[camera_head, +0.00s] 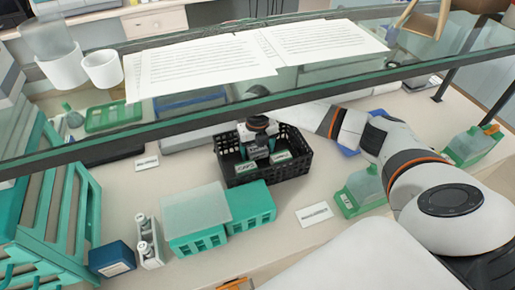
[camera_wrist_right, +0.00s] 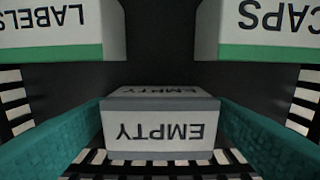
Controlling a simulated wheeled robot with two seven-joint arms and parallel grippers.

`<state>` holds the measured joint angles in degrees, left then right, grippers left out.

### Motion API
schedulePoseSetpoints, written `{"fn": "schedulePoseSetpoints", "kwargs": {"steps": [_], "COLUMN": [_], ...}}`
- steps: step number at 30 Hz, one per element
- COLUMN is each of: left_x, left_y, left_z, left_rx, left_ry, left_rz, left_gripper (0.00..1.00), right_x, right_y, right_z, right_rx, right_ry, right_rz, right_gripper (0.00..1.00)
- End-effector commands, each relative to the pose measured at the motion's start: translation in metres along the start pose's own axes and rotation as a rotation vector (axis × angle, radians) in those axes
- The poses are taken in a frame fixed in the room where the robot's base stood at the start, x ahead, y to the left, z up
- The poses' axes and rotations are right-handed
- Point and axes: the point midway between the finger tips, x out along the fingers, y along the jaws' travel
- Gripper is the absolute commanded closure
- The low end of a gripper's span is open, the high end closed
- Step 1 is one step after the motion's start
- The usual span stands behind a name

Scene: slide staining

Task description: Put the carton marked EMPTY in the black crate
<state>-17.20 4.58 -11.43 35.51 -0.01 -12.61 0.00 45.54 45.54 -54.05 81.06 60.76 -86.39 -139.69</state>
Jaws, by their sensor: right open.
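The black crate (camera_head: 287,183) stands in the middle of the bench under the glass shelf. My right gripper (camera_head: 258,143) reaches down into it and hides part of its inside. In the right wrist view, the carton marked EMPTY (camera_wrist_right: 160,130), white with a grey top edge, is inside the crate between my right gripper's two teal fingers (camera_wrist_right: 160,150). The fingers are open on either side of it. Its lettering appears upside down. Cartons marked LABELS (camera_wrist_right: 55,30) and CAPS (camera_wrist_right: 270,25) are also in the crate. My left gripper is not in view.
Teal racks (camera_head: 250,207) stand in front of the crate, and a large green rack (camera_head: 45,200) is at left. A green-based bottle (camera_head: 362,188) stands to the right. The glass shelf with papers (camera_head: 200,62) hangs above. Bare bench lies beside a label card (camera_head: 314,214).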

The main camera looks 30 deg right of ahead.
Motion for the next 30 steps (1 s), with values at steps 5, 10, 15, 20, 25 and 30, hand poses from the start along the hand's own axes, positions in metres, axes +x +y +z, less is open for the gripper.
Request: {"fn": "schedulePoseSetpoints", "kwargs": {"steps": [5, 10, 15, 20, 25, 30], "left_x": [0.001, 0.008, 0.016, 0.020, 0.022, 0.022], "left_y": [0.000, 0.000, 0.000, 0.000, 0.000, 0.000], "left_z": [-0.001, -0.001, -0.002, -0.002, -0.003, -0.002], "left_rx": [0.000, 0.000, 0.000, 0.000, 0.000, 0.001], "left_ry": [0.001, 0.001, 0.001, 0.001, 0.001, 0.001], "left_rz": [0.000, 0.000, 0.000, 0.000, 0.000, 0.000], "left_gripper": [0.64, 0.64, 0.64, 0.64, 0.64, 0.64], "right_x": [-0.007, -0.034, -0.072, -0.102, -0.119, -0.124], "right_y": [0.000, 0.000, 0.000, 0.000, 0.000, 0.000], "right_z": [-0.001, -0.001, -0.002, -0.001, -0.001, 0.000], "right_rx": [0.000, 0.000, 0.000, 0.000, 0.000, 0.000], "right_ry": [0.002, 0.005, 0.006, 0.004, 0.002, 0.000], "right_rz": [0.000, -0.001, -0.001, -0.001, -0.001, 0.000], "right_gripper": [0.25, 0.25, 0.25, 0.25, 0.25, 0.25]}}
